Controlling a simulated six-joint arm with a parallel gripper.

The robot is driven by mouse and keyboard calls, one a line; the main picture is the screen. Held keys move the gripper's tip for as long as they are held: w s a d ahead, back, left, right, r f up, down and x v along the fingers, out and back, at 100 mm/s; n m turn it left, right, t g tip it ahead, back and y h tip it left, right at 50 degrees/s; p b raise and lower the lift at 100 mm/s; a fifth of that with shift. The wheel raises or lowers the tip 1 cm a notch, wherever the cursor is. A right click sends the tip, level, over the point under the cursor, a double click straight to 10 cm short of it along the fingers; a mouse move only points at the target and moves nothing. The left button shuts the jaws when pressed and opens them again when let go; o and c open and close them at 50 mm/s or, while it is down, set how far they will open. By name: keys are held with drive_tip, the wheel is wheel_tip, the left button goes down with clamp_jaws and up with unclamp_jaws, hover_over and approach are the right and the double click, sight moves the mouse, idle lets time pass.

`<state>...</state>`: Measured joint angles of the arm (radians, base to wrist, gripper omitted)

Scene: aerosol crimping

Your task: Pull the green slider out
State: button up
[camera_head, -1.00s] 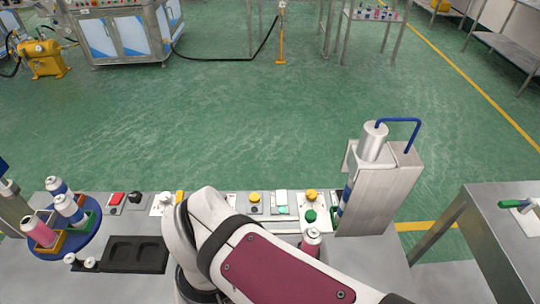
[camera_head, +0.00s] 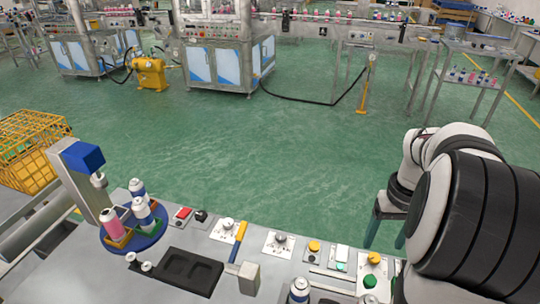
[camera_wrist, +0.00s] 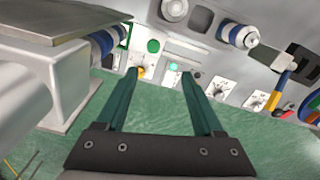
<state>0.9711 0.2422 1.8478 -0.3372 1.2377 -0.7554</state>
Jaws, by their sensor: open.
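A round green knob (camera_head: 370,281), the only green slider-like part I see, stands on the bench panel below a yellow knob (camera_head: 374,258). In the wrist view the green knob (camera_wrist: 153,45) shows beyond and between my fingertips, with the yellow knob (camera_wrist: 140,72) by the left fingertip. My gripper (camera_head: 384,243) has two dark green fingers, spread apart and empty. It hangs near the panel's far side, apart from the green knob. The wrist view also shows my gripper (camera_wrist: 160,73) open. Whether the green knob slides cannot be told.
A white-green button (camera_head: 341,262) and another yellow knob (camera_head: 314,246) sit left of the green knob. A metal housing (camera_wrist: 75,85) stands close on the left in the wrist view. A blue turntable (camera_head: 158,232) holds cans at left. Green floor lies open beyond the bench.

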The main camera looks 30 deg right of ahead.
sight(371, 280)
drive_tip(key=f, duration=1)
drive_tip(key=d+f, duration=0.1)
drive_tip(key=f, duration=0.5)
drive_tip(key=shift+s+d+f, duration=0.1)
drive_tip(key=shift+s, duration=0.2)
clamp_jaws()
idle(0.5)
